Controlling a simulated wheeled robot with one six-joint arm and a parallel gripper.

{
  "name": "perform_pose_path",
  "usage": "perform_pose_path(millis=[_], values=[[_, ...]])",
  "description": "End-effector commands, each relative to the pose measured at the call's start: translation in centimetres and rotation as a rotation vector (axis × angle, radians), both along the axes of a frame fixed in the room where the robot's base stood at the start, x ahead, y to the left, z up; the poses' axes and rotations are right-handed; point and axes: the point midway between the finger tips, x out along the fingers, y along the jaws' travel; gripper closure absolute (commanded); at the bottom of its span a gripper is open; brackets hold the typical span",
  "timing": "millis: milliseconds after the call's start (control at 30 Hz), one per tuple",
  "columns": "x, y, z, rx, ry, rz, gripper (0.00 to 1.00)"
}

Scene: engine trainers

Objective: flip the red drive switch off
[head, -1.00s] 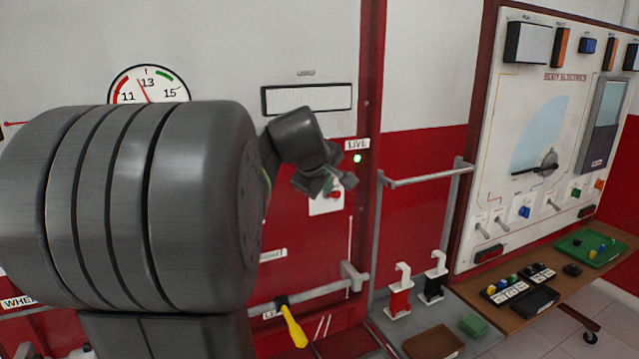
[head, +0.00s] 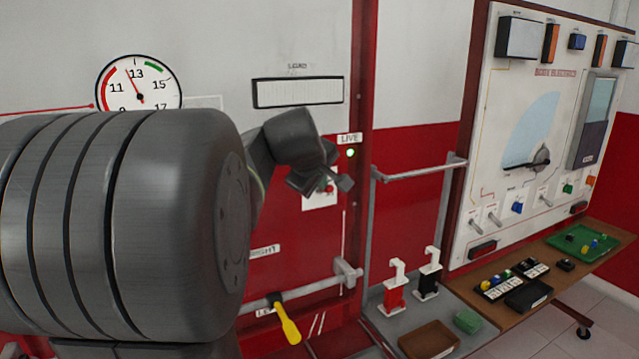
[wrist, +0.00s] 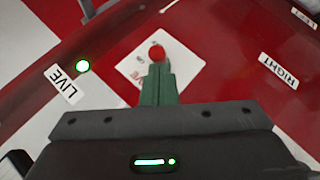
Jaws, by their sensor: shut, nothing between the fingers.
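The red drive switch has a round red tip (wrist: 157,52) and sits on a white plate (wrist: 188,78) on the red panel. In the head view its red tip (head: 329,188) shows small, partly framed by my gripper (head: 322,183). In the wrist view my gripper (wrist: 157,84) has its green fingers shut together and empty. Their tips lie just below the red tip in the picture and cover the switch's lower part. I cannot tell whether they touch it.
A lit green lamp (wrist: 82,66) and a LIVE label (wrist: 62,84) are beside the plate. A RIGHT label (wrist: 279,71) is on the other side. A grey rail (head: 310,288) with a yellow-handled tool (head: 288,322) runs below. A bench (head: 590,262) stands at the right.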

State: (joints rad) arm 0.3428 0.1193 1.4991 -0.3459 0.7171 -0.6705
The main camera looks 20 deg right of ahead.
Motion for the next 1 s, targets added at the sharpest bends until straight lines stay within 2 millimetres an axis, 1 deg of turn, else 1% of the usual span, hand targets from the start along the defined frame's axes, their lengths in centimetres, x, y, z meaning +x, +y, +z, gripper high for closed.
perform_pose_path(millis=[167, 367, 800, 833, 867, 1000], values=[[-0.2, 0.0, -0.5, 0.004, -0.032, -0.002, 1.0], [-0.6, 0.0, -1.3, 0.009, -0.111, -0.002, 1.0], [-1.5, -0.2, -3.8, 0.034, -0.428, -0.002, 1.0], [-1.5, -0.1, -3.0, 0.034, -0.429, -0.001, 1.0], [-1.4, -0.1, -2.6, 0.035, -0.426, -0.001, 1.0], [-1.4, -0.1, -2.6, 0.034, -0.424, 0.0, 1.0]])
